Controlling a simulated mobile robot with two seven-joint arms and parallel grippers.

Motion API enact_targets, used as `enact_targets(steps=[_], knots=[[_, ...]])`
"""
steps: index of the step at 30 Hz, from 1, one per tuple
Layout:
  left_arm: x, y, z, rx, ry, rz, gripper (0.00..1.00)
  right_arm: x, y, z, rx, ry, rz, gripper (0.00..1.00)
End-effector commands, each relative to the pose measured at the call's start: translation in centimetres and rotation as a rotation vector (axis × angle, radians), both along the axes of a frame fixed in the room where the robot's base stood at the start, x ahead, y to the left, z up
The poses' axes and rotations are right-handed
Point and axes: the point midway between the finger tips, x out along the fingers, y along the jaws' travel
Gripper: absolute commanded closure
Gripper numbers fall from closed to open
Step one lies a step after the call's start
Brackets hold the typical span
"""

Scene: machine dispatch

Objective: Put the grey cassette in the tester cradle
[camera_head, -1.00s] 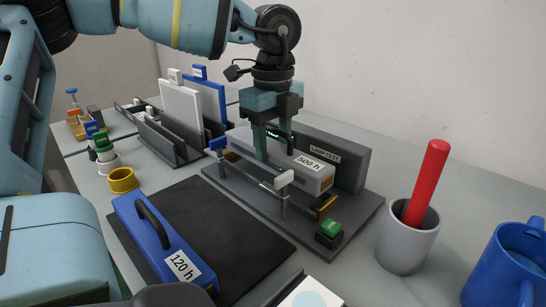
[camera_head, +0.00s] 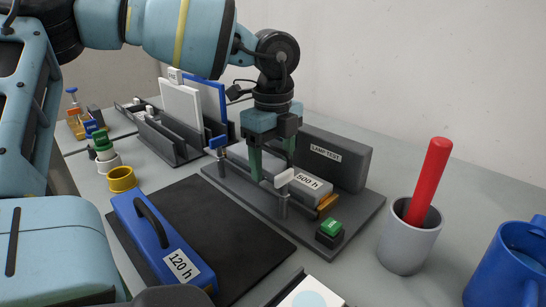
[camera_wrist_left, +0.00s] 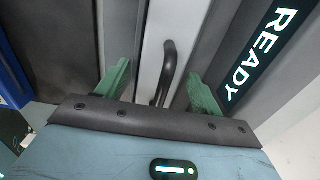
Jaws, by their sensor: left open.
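The grey cassette (camera_head: 310,187), labelled "500 h", sits low in the tester cradle (camera_head: 345,212), in front of the block marked "LAMP TEST" (camera_head: 345,165). A "READY" display (camera_wrist_left: 262,50) shows there. My right gripper is not seen.
A green button (camera_head: 330,230) is on the cradle's near right corner. A grey cup (camera_head: 408,245) with a red stick and a blue mug (camera_head: 510,265) stand at right.

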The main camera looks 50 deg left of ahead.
Motion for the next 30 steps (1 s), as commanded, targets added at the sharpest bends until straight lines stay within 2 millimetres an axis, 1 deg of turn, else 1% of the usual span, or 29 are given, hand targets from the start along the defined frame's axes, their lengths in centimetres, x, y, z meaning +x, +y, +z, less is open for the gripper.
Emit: enact_targets(steps=[4, 7, 11, 15, 21, 25, 30], knots=[[0.0, 0.0, 0.2, 0.000, 0.000, 0.000, 0.33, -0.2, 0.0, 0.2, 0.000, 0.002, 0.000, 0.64], [0.0, 0.0, 1.1, 0.002, -0.003, 0.001, 0.33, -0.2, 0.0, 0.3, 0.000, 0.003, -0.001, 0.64], [0.1, 0.0, 3.3, 0.002, -0.005, 0.001, 0.33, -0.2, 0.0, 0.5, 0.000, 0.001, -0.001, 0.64], [0.1, 0.0, 6.3, 0.002, -0.005, 0.001, 0.33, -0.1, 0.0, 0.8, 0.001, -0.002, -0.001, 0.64], [0.0, 0.0, 9.9, 0.001, -0.004, 0.001, 0.33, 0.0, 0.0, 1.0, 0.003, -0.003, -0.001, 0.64], [0.0, 0.0, 11.3, 0.001, -0.002, 0.001, 0.33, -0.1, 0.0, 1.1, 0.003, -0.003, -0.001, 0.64], [0.0, 0.0, 12.2, 0.001, 0.000, 0.000, 0.33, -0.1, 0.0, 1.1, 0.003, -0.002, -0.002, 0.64]])
